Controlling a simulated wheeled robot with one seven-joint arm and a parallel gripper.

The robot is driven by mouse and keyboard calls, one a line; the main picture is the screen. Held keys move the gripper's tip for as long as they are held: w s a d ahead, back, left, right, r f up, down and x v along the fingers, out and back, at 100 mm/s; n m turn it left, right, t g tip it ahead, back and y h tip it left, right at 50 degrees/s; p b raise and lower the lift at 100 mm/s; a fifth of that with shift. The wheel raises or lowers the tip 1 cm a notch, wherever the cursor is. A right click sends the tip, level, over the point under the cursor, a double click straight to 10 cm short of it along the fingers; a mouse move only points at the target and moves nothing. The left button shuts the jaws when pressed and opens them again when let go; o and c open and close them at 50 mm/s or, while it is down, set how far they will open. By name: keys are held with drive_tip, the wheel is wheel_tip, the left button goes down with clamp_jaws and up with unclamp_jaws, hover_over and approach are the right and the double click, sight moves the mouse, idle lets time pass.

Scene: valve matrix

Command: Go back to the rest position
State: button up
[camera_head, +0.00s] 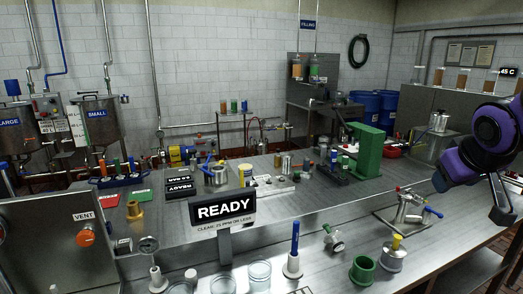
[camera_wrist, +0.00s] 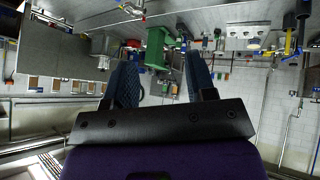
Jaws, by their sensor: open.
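My gripper (camera_wrist: 160,65) shows in the wrist view with its two dark fingers spread apart and nothing between them. The wrist picture is upside down, with the bench at the top and the wall below. In the head view my purple and black arm is at the right edge, raised above the right end of the steel bench (camera_head: 290,225). It stands apart from the items on the bench.
A READY sign (camera_head: 224,209) stands mid-bench. A green cup (camera_head: 362,269) and a yellow-topped can (camera_head: 393,254) are near the front. Blue drums (camera_head: 387,108) stand behind.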

drive_tip(key=s+a+r+g+y, duration=0.1)
drive_tip(key=s+a, duration=0.3)
drive_tip(key=s, duration=0.3)
drive_tip(key=s+a+r+g+y, duration=0.1)
drive_tip(key=s+a+r, duration=0.1)
drive_tip(key=s+a, duration=0.2)
drive_tip(key=s, duration=0.3)
drive_tip(key=shift+a+m+y, duration=0.3)
drive_tip(key=shift+y, duration=0.1)
